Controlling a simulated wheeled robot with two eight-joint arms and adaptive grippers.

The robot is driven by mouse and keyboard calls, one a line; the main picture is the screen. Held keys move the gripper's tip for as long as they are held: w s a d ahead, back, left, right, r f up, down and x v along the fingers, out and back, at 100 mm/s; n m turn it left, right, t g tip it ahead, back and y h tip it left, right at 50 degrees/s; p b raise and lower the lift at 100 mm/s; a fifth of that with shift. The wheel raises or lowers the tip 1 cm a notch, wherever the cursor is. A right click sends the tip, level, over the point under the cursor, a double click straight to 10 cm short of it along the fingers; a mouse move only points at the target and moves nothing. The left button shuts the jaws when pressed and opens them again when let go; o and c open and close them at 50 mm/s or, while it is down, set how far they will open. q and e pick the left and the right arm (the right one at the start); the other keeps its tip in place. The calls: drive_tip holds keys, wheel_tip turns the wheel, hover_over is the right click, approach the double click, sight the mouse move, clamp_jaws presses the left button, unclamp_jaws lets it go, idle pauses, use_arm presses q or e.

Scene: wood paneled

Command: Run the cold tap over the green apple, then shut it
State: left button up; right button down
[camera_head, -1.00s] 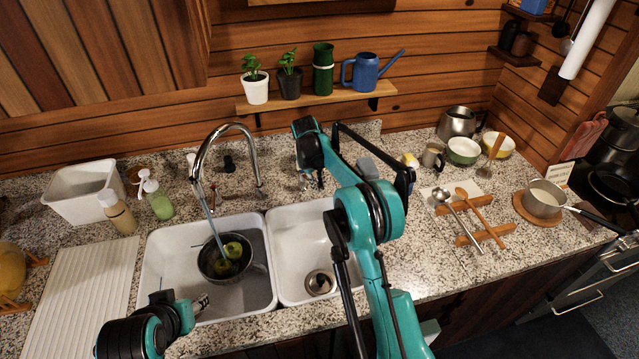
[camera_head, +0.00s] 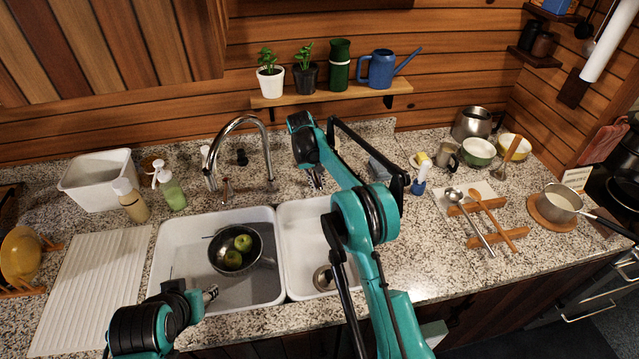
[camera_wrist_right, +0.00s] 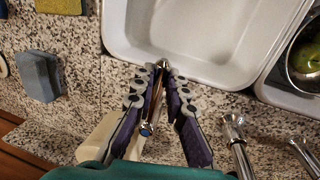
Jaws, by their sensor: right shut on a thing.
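Two green apples (camera_head: 243,242) lie in a dark metal bowl (camera_head: 262,262) in the left sink basin. The arched metal faucet (camera_head: 238,123) stands behind the basins, and no water stream shows from its spout. In the right wrist view, my right gripper (camera_wrist_right: 163,68) is shut on a metal tap lever with a blue mark (camera_wrist_right: 147,129), the cold tap. In the head view the right gripper (camera_head: 316,180) is behind the right basin, partly hidden by my arm. My left gripper (camera_head: 211,293) is over the front edge of the left basin; its finger opening is unclear.
The right basin (camera_head: 300,225) is partly hidden by my right arm. Soap bottles (camera_head: 170,190) and a white tub (camera_head: 98,178) stand left of the faucet. A second metal lever (camera_wrist_right: 235,130) is beside my right gripper. A ribbed drainboard (camera_head: 92,285) lies at left.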

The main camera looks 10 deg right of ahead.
idle(0.3)
drive_tip(key=c, duration=1.5)
unclamp_jaws()
drive_tip(key=shift+c, duration=0.2)
drive_tip(key=shift+r, duration=0.1)
wheel_tip(320, 180, up, 12)
drive_tip(key=a, duration=0.2)
drive_tip(key=shift+a+f, duration=0.2)
drive_tip(key=shift+a, duration=0.05)
